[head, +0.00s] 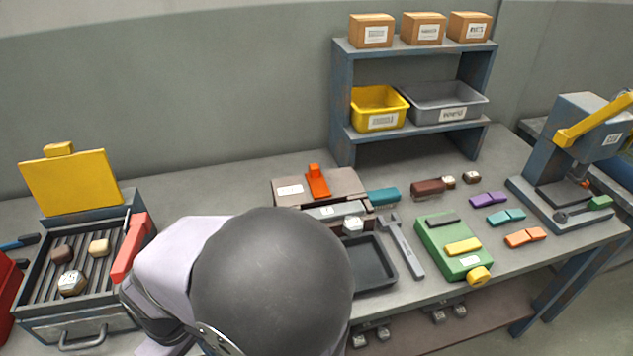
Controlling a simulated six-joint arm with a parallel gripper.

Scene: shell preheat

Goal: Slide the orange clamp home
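An orange clamp (317,184), a flat bar with a raised knob at its back end, sits on top of a brownish-grey fixture (345,184) at the middle of the bench. A white label lies to its left on the same top. Grey blocks and a pale piece are at the fixture's front. My arm's large dark joint and pale link fill the lower middle and hide part of the bench in front of the fixture. I cannot make out my gripper's fingers in this view.
A grill-like box (83,329) with a raised yellow lid and a red bar (130,248) stands left. Right of the fixture are a dark tray (388,284), a wrench (402,246), a green box (437,246), several coloured blocks and a press (577,140). A shelf (343,100) stands behind.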

